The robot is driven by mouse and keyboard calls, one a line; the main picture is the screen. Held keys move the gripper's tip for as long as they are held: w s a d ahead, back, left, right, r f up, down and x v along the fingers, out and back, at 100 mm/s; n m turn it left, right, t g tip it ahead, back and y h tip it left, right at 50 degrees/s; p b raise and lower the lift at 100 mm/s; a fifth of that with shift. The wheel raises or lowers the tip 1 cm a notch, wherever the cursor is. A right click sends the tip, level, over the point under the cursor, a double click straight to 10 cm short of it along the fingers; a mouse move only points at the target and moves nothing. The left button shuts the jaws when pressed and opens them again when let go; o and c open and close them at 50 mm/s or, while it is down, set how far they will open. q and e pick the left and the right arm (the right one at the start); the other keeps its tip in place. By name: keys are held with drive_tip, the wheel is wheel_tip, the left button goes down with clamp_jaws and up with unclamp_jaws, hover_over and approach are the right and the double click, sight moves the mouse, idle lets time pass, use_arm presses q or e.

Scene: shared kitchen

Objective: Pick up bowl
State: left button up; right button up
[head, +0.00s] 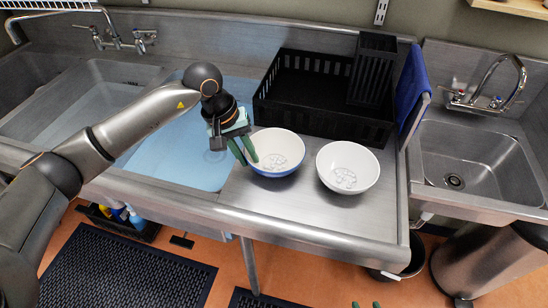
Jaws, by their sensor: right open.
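A white bowl with a blue outside (280,152) stands upright on the steel drainboard. A second bowl, all white (347,167), stands to its right, a small gap apart. Both have a pale pattern inside. My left gripper (248,162) is at the left rim of the blue-outside bowl, its green fingers pointing down, one at the outer side and one over the inside. Whether they are closed on the rim cannot be told. Only the green fingertips of my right gripper (365,304) show at the bottom edge, apart and empty, far from the bowls.
A black dish rack (300,118) stands behind the bowls, with a blue towel (411,90) to its right. A sink basin with blue water (180,155) is on the left. A small sink (470,165) is on the right. The drainboard's front strip is clear.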

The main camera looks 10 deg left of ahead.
use_arm(q)
clamp_jaws()
idle(1.0)
